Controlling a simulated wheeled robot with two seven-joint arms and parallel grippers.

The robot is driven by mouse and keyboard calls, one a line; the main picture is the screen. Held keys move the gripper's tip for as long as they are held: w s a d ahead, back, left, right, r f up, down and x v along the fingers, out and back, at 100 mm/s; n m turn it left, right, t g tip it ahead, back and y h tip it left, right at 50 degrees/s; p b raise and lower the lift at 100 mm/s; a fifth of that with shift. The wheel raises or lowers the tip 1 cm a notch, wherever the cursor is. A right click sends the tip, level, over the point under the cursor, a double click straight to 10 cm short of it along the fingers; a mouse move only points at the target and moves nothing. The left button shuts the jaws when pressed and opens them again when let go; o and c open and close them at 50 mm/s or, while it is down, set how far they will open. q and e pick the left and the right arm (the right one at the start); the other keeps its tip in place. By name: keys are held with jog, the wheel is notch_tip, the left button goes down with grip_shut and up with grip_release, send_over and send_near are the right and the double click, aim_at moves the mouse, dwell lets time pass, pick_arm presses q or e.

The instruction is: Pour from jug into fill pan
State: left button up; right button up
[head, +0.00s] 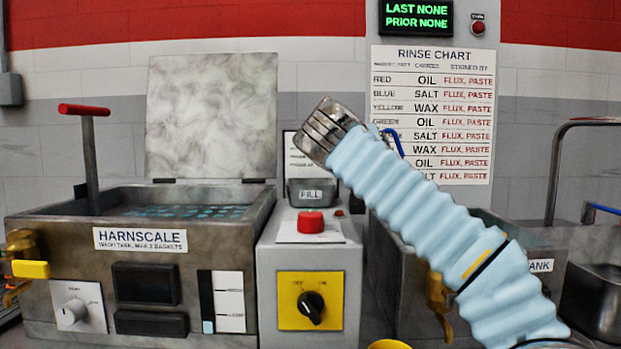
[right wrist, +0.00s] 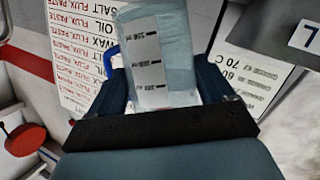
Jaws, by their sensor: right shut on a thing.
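In the right wrist view, my right gripper (right wrist: 163,75) is shut on a clear jug (right wrist: 153,50) with black level marks. Its blue handle (right wrist: 109,62) shows at the left. In the head view, my sleeved right arm hides the gripper and nearly all of the jug. A small blue curved piece, which looks like the handle (head: 394,141), shows behind the arm. The small grey fill pan (head: 311,194), labelled FILL, sits on the middle unit, below and left of the arm's metal end. The jug's contents and tilt cannot be told. My left gripper is out of view.
The Harnscale wash tank (head: 60,235) stands open at left, its lid raised, a red-topped handle sticking up. The middle unit has a red button (head: 311,222) and yellow switch (head: 311,300). Another tank (head: 395,275) lies partly behind my arm. A rinse chart (head: 432,80) hangs behind.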

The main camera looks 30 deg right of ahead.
jog(key=shift+w+a+r+p, duration=0.1)
jog(key=shift+a+r+p, duration=0.2)
jog(key=shift+r, duration=0.35)
jog(key=shift+w+a+n+h, duration=0.1)
jog(key=shift+n+h, duration=0.2)
jog(key=shift+n, duration=0.2)
jog(key=shift+w+a+f, duration=0.15)
jog(key=shift+w+a+n, duration=0.2)
jog(key=shift+a+n, duration=0.1)
jog(key=shift+n, duration=0.3)
pick_arm(q)
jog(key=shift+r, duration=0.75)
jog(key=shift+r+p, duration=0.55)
jog(key=shift+p, duration=0.05)
pick_arm(e)
jog(key=shift+w+a+r+n+h, duration=0.15)
jog(key=shift+a+r+n+h, duration=0.05)
jog(key=shift+r+n+h, duration=0.4)
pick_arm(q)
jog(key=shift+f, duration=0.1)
pick_arm(e)
jog(key=shift+f+n, duration=0.15)
jog(key=shift+n, duration=0.35)
jog(key=shift+w+a+f, duration=0.1)
jog(key=shift+w+a, duration=0.25)
jog(key=shift+a, duration=0.2)
